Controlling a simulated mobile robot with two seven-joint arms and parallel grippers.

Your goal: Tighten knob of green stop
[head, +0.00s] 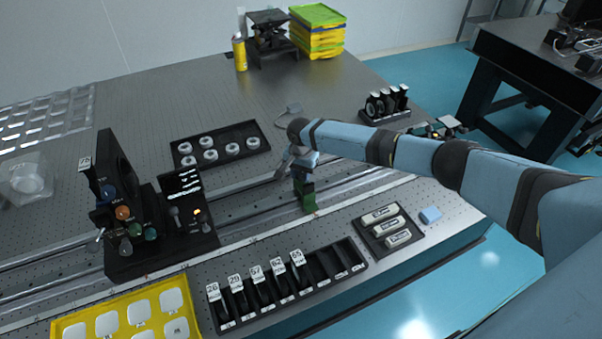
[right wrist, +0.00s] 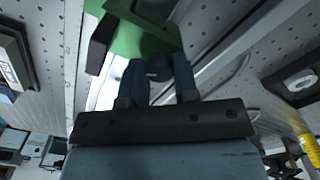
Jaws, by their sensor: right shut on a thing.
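The green stop (head: 306,195) stands upright on the rail (head: 345,190) near the middle of the optical table in the head view. My right gripper (head: 303,172) reaches it from above and behind, at its upper part. In the right wrist view the green stop (right wrist: 150,38) is at the top, and my right gripper (right wrist: 158,75) is shut on its dark knob (right wrist: 158,70) between two blue fingers. Most of the knob is hidden by the fingers. My left gripper is not in view.
A black slotted rack (head: 325,268) with numbered items stands in front of the rail. A tray of white blocks (head: 405,245) lies to the right. A black tray of rings (head: 215,170) is behind left, and a dark panel fixture (head: 160,255) stands left.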

